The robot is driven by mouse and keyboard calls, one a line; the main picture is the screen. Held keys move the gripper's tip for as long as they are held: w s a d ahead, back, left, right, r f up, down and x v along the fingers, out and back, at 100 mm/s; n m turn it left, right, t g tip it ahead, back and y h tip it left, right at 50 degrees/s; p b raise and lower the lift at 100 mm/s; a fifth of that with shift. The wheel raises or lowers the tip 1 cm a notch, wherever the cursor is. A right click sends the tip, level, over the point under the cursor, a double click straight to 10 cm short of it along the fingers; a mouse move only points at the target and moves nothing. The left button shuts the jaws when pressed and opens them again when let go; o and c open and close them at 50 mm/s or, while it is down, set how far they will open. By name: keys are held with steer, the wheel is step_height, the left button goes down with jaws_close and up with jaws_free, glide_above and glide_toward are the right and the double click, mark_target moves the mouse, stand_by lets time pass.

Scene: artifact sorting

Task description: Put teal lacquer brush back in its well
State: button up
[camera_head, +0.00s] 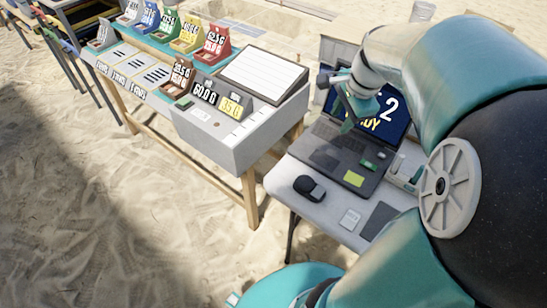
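My gripper (349,112) hangs in front of the laptop screen (394,112), above the keyboard side of the laptop. Its teal and dark parts are small and overlap, so I cannot tell whether it is open or shut or holds anything. I cannot clearly pick out the teal lacquer brush. A grey block (404,174) with small openings and a bit of green stands at the laptop's right edge. I cannot tell whether it has the brush's well.
On the left, a long wooden-legged bench (249,199) carries a grey sloped console (236,137) and coloured numbered stands (213,48). Sand around is open.

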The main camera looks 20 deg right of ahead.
steer(key=s+a+r+n+t, duration=0.1)
steer(key=s+a+n, duration=0.3)
steer(key=a+n, duration=0.5)
steer(key=s+a+r+n+t, duration=0.1)
steer(key=s+a+r+n, duration=0.2)
steer(key=a+n, duration=0.7)
steer(key=s+a, duration=0.1)
steer(key=a, duration=0.2)
steer(key=shift+t, duration=0.3)
steer(key=shift+d, duration=0.2)
